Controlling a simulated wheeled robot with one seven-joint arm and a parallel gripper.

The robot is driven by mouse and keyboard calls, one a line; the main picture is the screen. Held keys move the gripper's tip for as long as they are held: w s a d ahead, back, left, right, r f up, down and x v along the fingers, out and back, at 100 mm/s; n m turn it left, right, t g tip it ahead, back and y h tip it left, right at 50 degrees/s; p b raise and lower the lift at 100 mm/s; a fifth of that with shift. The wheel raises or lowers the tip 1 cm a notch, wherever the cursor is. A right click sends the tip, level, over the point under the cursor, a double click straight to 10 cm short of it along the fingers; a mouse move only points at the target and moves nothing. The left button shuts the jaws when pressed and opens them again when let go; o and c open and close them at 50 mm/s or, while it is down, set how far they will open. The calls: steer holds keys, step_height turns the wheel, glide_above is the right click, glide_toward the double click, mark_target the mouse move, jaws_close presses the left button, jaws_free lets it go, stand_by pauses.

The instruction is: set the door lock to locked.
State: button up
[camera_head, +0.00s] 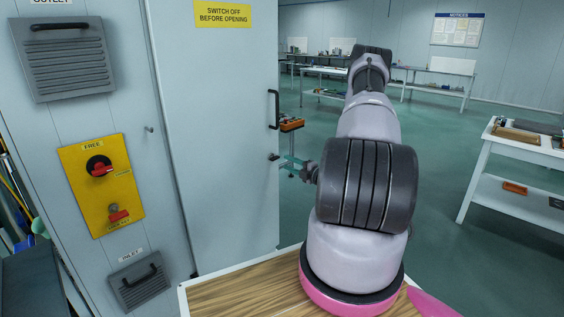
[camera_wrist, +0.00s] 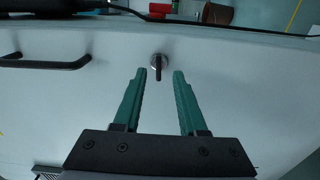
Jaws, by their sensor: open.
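The door lock (camera_wrist: 159,61) is a small round silver base with a dark turn piece, which points down the picture in the wrist view. In the head view the lock (camera_head: 273,157) is a small dark knob near the right edge of the pale grey door (camera_head: 215,140), below the black door handle (camera_head: 273,109). My gripper (camera_wrist: 160,74) has green fingers that are open and empty. Its fingertips are just short of the lock, one to each side of it in the picture. In the head view my gripper (camera_head: 288,163) is at the door's edge, partly hidden by my arm.
The black handle also shows in the wrist view (camera_wrist: 45,63), left of my fingers. A yellow switch panel (camera_head: 101,185) is on the wall left of the door. A wooden-topped surface (camera_head: 245,295) lies below my arm. Workbenches (camera_head: 515,160) stand at the right.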

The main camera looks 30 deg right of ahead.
mark_target(277, 159)
steer(key=v, duration=0.5)
steer(key=shift+s, duration=0.1)
steer(key=o, duration=0.7)
steer(key=shift+c, duration=0.2)
steer(key=shift+o, duration=0.2)
steer(key=n, duration=0.5)
steer(key=shift+a, duration=0.2)
steer(key=w+a+n, duration=0.1)
steer(key=w+n, duration=0.2)
steer(key=n, duration=0.1)
steer(key=w+a+n, duration=0.1)
steer(key=w+n, duration=0.2)
steer(key=n, duration=0.2)
steer(key=w+a+n, duration=0.2)
steer(key=w+n, duration=0.2)
steer(key=n, duration=0.1)
steer(key=shift+a, duration=0.1)
steer(key=shift+s, duration=0.1)
